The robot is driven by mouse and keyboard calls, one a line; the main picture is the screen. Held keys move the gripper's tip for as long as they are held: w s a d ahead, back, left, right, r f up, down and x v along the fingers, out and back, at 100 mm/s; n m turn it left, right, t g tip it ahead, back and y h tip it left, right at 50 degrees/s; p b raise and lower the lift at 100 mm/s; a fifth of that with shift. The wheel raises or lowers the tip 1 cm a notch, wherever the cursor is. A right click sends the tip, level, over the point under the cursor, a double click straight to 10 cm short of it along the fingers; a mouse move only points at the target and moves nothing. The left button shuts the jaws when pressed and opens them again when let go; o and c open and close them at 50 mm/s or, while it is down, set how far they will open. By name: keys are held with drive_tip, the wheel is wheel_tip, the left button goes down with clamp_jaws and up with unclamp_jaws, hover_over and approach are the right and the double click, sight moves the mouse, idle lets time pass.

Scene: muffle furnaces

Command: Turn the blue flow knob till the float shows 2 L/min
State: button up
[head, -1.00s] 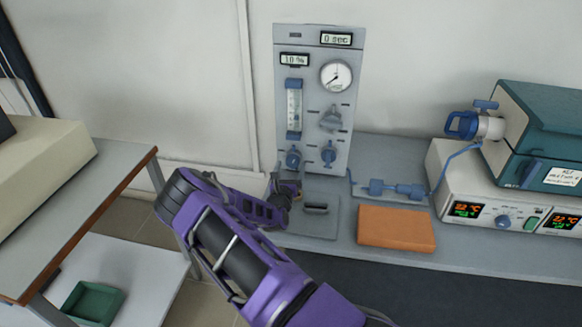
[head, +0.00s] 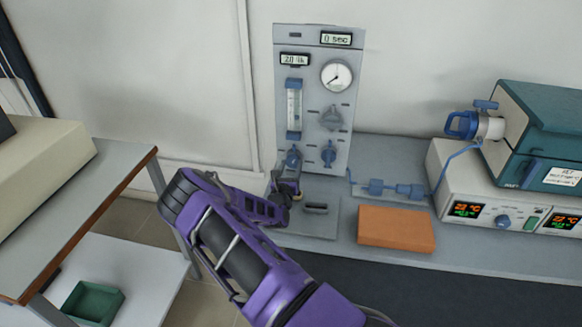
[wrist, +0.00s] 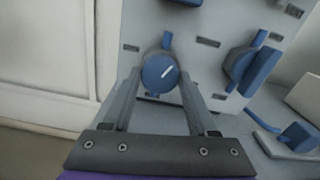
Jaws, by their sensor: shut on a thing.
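The grey gas panel (head: 312,60) stands upright against the wall. The blue flow knob (head: 292,158) is at its lower left, below the flow tube (head: 294,108); the float inside is too small to read. A small display (head: 295,60) above the tube seems to read 2.0, its unit blurred. My gripper (head: 291,172) reaches the knob from below. In the wrist view the fingers (wrist: 160,84) are shut on the sides of the round blue knob (wrist: 160,72). A white mark on its face slants up to the right.
A second blue knob (head: 328,154) sits just right of the held one, with a grey knob (head: 331,118) above it. A round gauge (head: 336,76) is at upper right. An orange block (head: 396,228) and a furnace (head: 540,140) are farther right on the bench.

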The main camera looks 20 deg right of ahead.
drive_tip(key=shift+n, duration=0.6)
drive_tip(key=o, duration=1.4)
drive_tip(key=v, duration=1.7)
drive_tip(key=shift+s+a, duration=0.2)
